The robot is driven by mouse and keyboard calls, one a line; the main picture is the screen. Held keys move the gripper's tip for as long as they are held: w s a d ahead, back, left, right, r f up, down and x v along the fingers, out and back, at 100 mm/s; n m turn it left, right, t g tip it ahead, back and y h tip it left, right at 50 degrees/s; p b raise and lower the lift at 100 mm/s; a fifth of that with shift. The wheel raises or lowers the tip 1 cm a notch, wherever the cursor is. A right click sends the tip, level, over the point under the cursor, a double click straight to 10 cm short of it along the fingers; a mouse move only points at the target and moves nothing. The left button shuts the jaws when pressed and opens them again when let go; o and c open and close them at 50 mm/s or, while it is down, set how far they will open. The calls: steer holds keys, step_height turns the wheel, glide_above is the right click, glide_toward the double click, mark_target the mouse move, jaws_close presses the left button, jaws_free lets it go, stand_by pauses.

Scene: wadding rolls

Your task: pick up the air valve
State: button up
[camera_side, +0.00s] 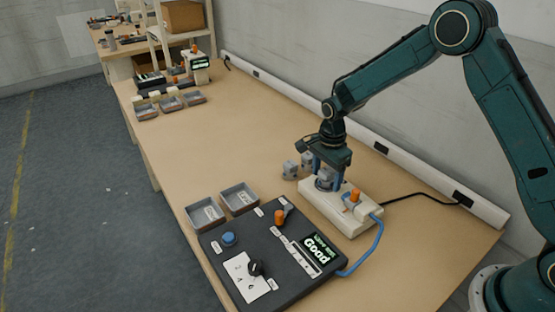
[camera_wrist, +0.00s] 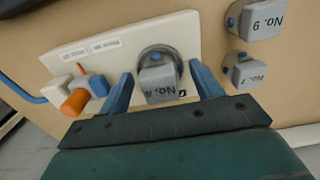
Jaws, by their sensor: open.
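A grey block-shaped part with a number label (camera_wrist: 158,86), which looks to be the air valve, sits in a round seat on the white fixture (camera_wrist: 110,52). The label's digit is hard to read. My gripper (camera_wrist: 161,70) is open, with one blue finger on each side of this part; I cannot tell whether they touch it. In the side view, my gripper (camera_side: 328,177) points down over the far end of the white fixture (camera_side: 340,217), and its fingers partly hide the grey part (camera_side: 325,175).
Two similar grey parts, No. 9 (camera_wrist: 262,20) and No. 7 (camera_wrist: 246,72), stand beside the fixture. An orange knob (camera_wrist: 75,102) rises from its other end. A dark control panel (camera_side: 225,258) and two trays (camera_side: 205,213) (camera_side: 240,198) stand nearer the front.

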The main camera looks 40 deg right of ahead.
steer(key=c, duration=1.3)
steer(key=shift+o, duration=0.2)
steer(key=shift+r, duration=0.1)
step_height(320, 180, up, 20)
stand_by(0.4)
steer(key=n, duration=1.3)
glide_above(330, 172)
steer(key=s, duration=0.2)
step_height(330, 172, down, 10)
steer(key=f+n, duration=0.1)
steer(key=s+n, duration=0.1)
steer(key=n, duration=0.1)
steer(key=s+f+n, duration=0.1)
steer(key=n, duration=0.1)
steer(key=shift+d+f, duration=0.3)
steer(key=shift+d, duration=0.1)
